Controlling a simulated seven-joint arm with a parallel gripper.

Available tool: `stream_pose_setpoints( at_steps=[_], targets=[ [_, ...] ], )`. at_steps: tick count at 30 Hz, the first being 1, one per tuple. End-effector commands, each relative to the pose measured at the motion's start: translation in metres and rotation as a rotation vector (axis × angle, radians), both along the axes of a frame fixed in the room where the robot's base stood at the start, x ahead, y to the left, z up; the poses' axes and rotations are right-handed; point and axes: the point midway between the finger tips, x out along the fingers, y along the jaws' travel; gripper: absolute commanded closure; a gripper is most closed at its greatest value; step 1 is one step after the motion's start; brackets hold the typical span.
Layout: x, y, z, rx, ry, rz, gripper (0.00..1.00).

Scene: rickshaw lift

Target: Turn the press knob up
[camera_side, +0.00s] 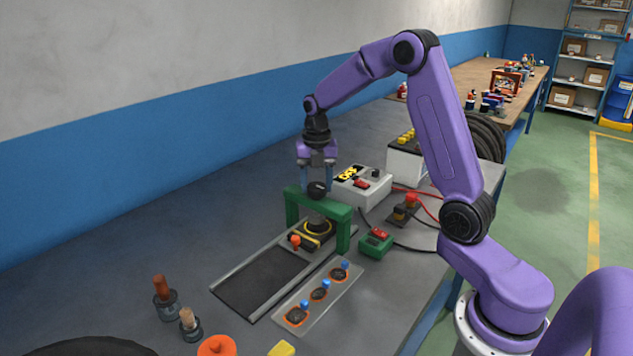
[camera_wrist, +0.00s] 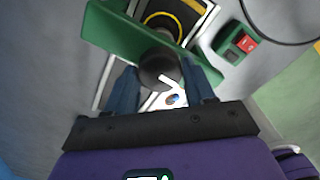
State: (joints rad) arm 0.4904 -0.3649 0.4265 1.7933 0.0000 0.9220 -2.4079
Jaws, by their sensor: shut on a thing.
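The press knob (camera_side: 317,189) is a round black knob on top of a green press frame (camera_side: 341,212). In the wrist view the knob (camera_wrist: 158,70) has a white pointer mark that points toward the lower right. My gripper (camera_side: 317,186) comes down from above, and its blue fingers stand on either side of the knob. In the wrist view my gripper (camera_wrist: 163,77) is shut on the knob. Under the green frame is a dark press part above a yellow ring (camera_side: 317,227).
A dark belt (camera_side: 262,283) runs out from under the press. A plate with several orange-ringed dark pieces (camera_side: 320,293) lies beside it. A green box with a red switch (camera_side: 376,243) and a white control box (camera_side: 361,187) stand close to the press. Two handled tools (camera_side: 164,291) stand front left.

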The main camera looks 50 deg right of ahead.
Motion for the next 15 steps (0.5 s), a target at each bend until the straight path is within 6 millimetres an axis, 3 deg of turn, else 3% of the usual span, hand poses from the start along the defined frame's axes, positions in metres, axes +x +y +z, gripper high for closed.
stream_pose_setpoints(
  at_steps=[15],
  targets=[
    [0.0009,0.0001,0.0014,0.000,-0.004,0.093,0.77]
  ],
)
